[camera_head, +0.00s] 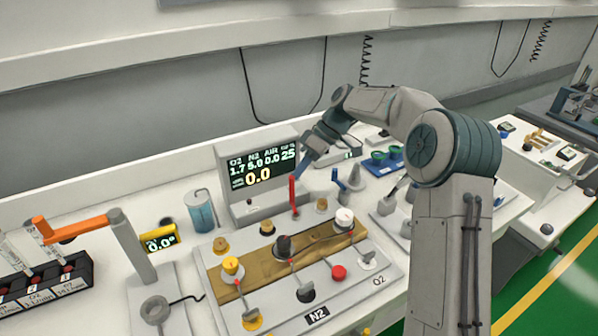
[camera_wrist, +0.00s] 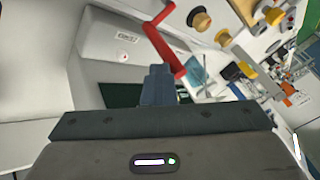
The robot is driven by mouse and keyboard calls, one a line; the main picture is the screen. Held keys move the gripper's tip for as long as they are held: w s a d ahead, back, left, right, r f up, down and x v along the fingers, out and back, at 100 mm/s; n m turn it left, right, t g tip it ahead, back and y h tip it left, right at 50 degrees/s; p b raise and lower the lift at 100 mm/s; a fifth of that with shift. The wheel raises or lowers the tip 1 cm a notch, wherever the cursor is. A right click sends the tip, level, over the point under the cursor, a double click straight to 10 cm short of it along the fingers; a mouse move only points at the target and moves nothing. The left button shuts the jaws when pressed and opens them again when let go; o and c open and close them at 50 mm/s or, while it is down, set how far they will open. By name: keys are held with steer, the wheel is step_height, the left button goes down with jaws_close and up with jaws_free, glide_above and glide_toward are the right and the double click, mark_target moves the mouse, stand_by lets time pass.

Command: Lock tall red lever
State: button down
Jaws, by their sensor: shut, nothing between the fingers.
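The tall red lever (camera_head: 293,194) stands nearly upright at the back of the valve panel (camera_head: 215,278), just in front of the monitor. In the wrist view the red lever (camera_wrist: 166,48) has a bent shape and runs past the tips of my fingers. My gripper (camera_head: 302,172) is shut and empty, close beside the lever's top end on its right. In the wrist view the closed fingers (camera_wrist: 158,82) end right by the lever; I cannot tell whether they touch it.
The monitor (camera_head: 262,172) stands just behind the lever. Yellow, black, red and white knobs (camera_head: 231,265) cover the panel. An orange-armed post (camera_head: 125,245) and a blue canister (camera_head: 201,212) stand to the left. A tray of grey parts (camera_head: 386,222) lies to the right.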

steer(key=shift+s+f, duration=0.3)
steer(key=shift+s, duration=0.15)
steer(key=p+v, duration=0.1)
steer(key=v, duration=1.3)
steer(key=shift+w+r, duration=0.2)
steer(key=shift+w, duration=0.25)
